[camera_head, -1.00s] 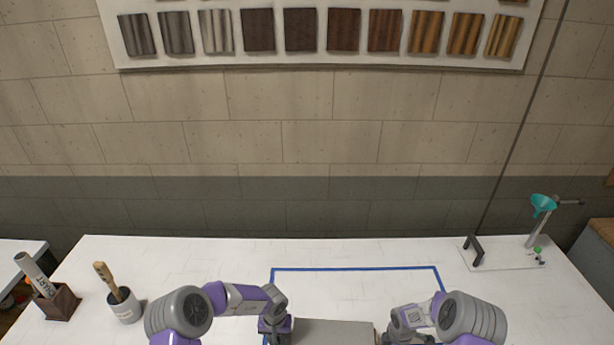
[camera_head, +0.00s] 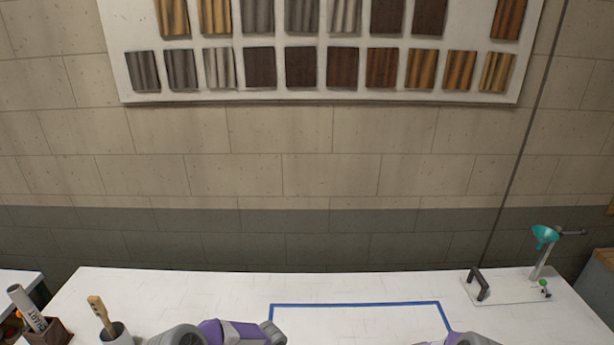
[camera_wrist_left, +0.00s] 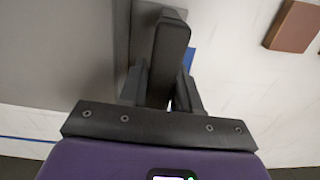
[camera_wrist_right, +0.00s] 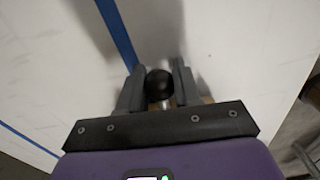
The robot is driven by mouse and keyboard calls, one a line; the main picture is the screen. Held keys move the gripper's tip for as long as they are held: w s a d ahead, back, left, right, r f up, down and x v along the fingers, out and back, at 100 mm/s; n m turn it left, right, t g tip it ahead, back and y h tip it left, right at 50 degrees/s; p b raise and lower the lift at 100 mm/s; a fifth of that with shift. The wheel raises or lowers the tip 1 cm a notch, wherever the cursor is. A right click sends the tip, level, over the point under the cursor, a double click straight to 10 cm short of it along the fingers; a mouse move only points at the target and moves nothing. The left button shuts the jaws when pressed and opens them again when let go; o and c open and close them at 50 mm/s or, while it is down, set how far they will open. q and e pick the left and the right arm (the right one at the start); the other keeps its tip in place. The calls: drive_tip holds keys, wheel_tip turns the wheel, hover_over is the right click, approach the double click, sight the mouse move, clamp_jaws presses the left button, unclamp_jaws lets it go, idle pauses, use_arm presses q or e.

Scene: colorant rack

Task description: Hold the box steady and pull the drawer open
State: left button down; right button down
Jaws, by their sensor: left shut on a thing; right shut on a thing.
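The grey box (camera_wrist_left: 60,55) fills the left of the left wrist view. A dark upright handle (camera_wrist_left: 171,60) stands on its right side. My left gripper (camera_wrist_left: 162,92) is shut on this handle, with one finger on each side. In the right wrist view a round black knob (camera_wrist_right: 159,82) on a short metal stem sits between the fingers of my right gripper (camera_wrist_right: 159,92), which is shut on it. Whether the drawer is open cannot be seen. In the head view the box and both gripper tips are below the picture's edge; only parts of my arms show.
The white table (camera_head: 200,290) bears a blue tape outline (camera_head: 355,304). A brush in a cup (camera_head: 116,334) and a dark holder with a rolled chart (camera_head: 52,331) stand at left. A stand with a teal funnel (camera_head: 544,234) is at right. The table's back middle is clear.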

use_arm(q)
drive_tip(key=shift+a, duration=0.15)
use_arm(e)
drive_tip(key=shift+d, duration=0.25)
drive_tip(key=shift+s+d, duration=0.1)
drive_tip(key=shift+d, duration=0.9)
drive_tip(key=shift+d, duration=0.9)
drive_tip(key=shift+s+d, duration=0.1)
drive_tip(key=shift+d, duration=1.05)
drive_tip(key=shift+s+d, duration=0.15)
drive_tip(key=shift+d, duration=0.7)
